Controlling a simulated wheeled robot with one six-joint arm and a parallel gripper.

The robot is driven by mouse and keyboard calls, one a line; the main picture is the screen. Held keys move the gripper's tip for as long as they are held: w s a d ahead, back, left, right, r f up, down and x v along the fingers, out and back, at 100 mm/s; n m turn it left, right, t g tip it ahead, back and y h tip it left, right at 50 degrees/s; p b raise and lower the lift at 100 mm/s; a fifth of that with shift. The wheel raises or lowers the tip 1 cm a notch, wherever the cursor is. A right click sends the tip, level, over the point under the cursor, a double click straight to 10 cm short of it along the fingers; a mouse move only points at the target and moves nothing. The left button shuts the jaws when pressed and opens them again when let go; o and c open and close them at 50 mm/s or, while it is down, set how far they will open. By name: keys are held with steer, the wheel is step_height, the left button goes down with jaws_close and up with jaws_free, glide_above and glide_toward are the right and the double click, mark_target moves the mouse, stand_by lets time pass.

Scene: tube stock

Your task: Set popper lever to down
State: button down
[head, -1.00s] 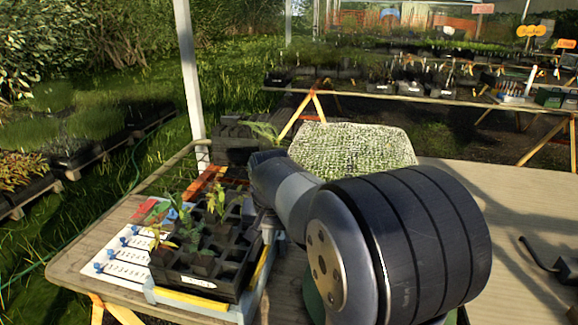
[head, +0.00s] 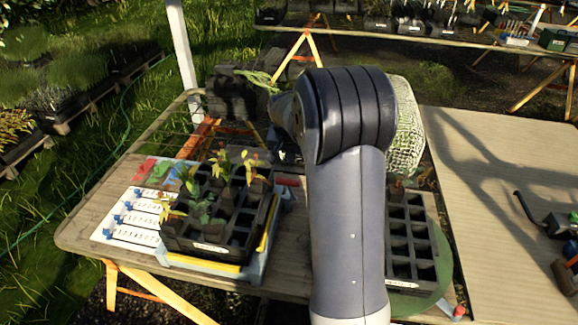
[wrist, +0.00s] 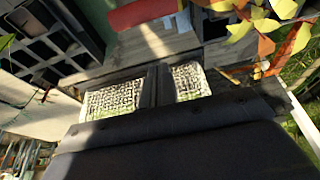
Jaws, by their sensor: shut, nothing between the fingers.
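The popper appears to be the pale blue-grey frame (head: 262,262) with a yellow strip under the left black seedling tray (head: 212,247). A short red grip (head: 287,181), likely its lever handle, sticks out at the tray's back right corner. The red grip (wrist: 145,12) also shows at the top of the wrist view, beyond my fingertips and apart from them. My gripper (wrist: 157,84) is shut and empty, its two dark fingers close together. In the head view my arm hides most of the gripper. I cannot tell the lever's angle.
A second black tray (head: 410,240) stands on a green disc (head: 415,303) to the right of my arm. A white net-covered mound (head: 408,125) is behind. Seedling leaves (wrist: 285,30) are near the gripper's right in the wrist view. The right tabletop (head: 490,200) is mostly clear.

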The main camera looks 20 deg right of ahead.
steer(key=shift+s+a+f+p, duration=0.2)
steer(key=shift+s+a+f, duration=0.2)
steer(key=shift+s, duration=0.2)
steer(key=shift+s+a+f+p, duration=0.15)
steer(key=shift+s+a+f, duration=0.15)
steer(key=shift+s+a, duration=0.25)
steer(key=shift+s+f, duration=0.25)
steer(key=shift+f, duration=0.05)
steer(key=shift+f, duration=0.1)
